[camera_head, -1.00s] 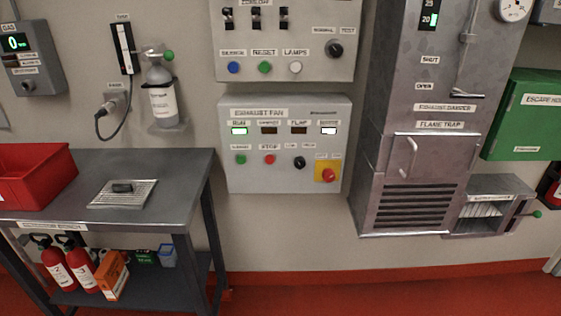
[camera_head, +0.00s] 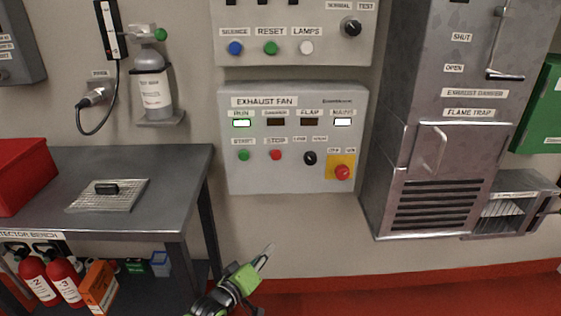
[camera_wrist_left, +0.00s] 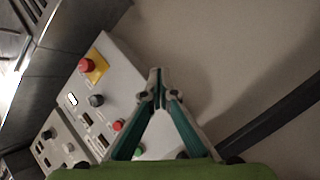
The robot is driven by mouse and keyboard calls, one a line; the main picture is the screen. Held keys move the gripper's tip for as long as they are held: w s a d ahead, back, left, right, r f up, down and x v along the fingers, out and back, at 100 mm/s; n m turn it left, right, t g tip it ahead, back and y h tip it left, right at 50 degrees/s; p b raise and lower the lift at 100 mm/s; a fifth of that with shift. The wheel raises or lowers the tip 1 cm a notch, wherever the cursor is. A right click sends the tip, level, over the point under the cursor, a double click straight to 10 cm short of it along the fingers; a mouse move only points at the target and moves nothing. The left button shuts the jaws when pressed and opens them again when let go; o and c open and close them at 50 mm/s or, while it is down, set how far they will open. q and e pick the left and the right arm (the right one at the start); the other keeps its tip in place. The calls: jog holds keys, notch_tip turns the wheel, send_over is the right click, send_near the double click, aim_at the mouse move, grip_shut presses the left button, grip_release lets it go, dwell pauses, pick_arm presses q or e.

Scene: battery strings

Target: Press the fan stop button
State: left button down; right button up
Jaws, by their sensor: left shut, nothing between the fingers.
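The exhaust fan panel (camera_head: 240,177) is a pale box on the wall. Its red stop button (camera_head: 276,155) sits between the green start button (camera_head: 243,155) and a black selector knob (camera_head: 310,158). The RUN and MAINS lamps are lit. My left gripper (camera_head: 266,252) is shut and empty, below the panel and apart from it. In the left wrist view, the shut fingertips (camera_wrist_left: 156,74) show in front of the tilted panel. There the stop button (camera_wrist_left: 118,125) is left of the fingers. My right gripper is not in view.
A red emergency button on a yellow plate (camera_head: 342,172) is at the panel's lower right. A metal bench (camera_head: 180,185) stands at left, with fire extinguishers (camera_head: 50,280) below. The flame trap cabinet (camera_head: 375,205) is at right. The wall below the panel is clear.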

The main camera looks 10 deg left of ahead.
pick_arm(q)
jog(key=w+r+n+t+h+b, duration=0.1)
jog(key=r+t+h, duration=0.1)
jog(key=r, duration=0.9)
jog(key=w+d+r+n+t+h+b, duration=0.1)
jog(key=w+r+n+t+h+b, duration=0.1)
jog(key=r, duration=0.9)
jog(key=shift+d+r+t+h, duration=0.2)
jog(key=shift+t+h, duration=0.2)
jog(key=shift+t, duration=0.2)
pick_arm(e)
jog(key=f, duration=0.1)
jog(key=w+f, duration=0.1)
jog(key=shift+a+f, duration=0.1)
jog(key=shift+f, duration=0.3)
pick_arm(q)
jog(key=shift+w, duration=0.1)
